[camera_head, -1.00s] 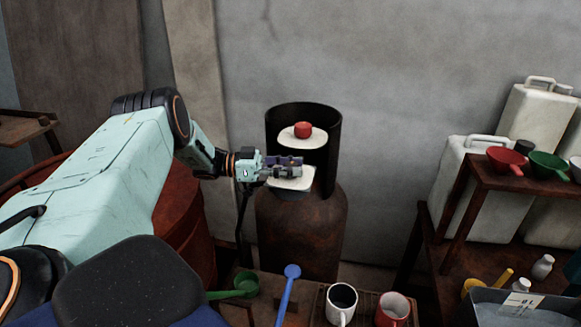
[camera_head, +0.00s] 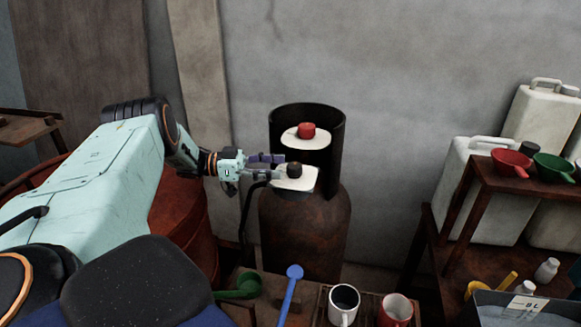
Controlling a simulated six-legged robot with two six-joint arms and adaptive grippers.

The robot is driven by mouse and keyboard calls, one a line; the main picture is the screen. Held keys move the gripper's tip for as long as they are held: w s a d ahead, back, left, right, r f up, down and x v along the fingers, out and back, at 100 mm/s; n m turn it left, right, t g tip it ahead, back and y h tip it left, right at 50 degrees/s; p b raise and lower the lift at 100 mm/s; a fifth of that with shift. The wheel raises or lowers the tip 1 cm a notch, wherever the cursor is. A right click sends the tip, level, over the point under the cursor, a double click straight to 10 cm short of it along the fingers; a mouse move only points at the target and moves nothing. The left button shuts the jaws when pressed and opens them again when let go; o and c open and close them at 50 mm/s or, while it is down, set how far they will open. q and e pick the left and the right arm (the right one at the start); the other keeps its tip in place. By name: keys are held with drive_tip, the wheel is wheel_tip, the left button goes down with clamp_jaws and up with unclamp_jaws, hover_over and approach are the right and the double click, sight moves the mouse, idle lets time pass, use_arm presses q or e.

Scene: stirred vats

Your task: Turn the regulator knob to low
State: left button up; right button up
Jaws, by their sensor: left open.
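A rusty gas cylinder (camera_head: 303,230) with a dark collar (camera_head: 338,135) stands against the wall. On its front a small black knob (camera_head: 294,169) sits on a white plate (camera_head: 297,184); it looks like the regulator knob. Its pointer and markings are too small to read. A red knob (camera_head: 307,130) sits on a white round plate higher up, inside the collar. My left gripper (camera_head: 279,165) is open and empty, just left of the black knob, with its fingers pointing right at it. I cannot tell whether they touch it. My right gripper is not in view.
A black hose (camera_head: 245,215) runs down left of the cylinder, by a rusty red drum (camera_head: 183,215). Below are a blue ladle (camera_head: 293,273), a green scoop (camera_head: 248,284) and two mugs (camera_head: 344,300). A shelf (camera_head: 480,185) with funnels and white jugs stands right.

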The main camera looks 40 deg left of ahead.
use_arm(q)
drive_tip(key=v, duration=0.6)
drive_tip(key=shift+a, duration=0.15)
drive_tip(key=shift+s+a, duration=0.1)
drive_tip(key=shift+s, duration=0.15)
drive_tip(key=shift+w, duration=0.15)
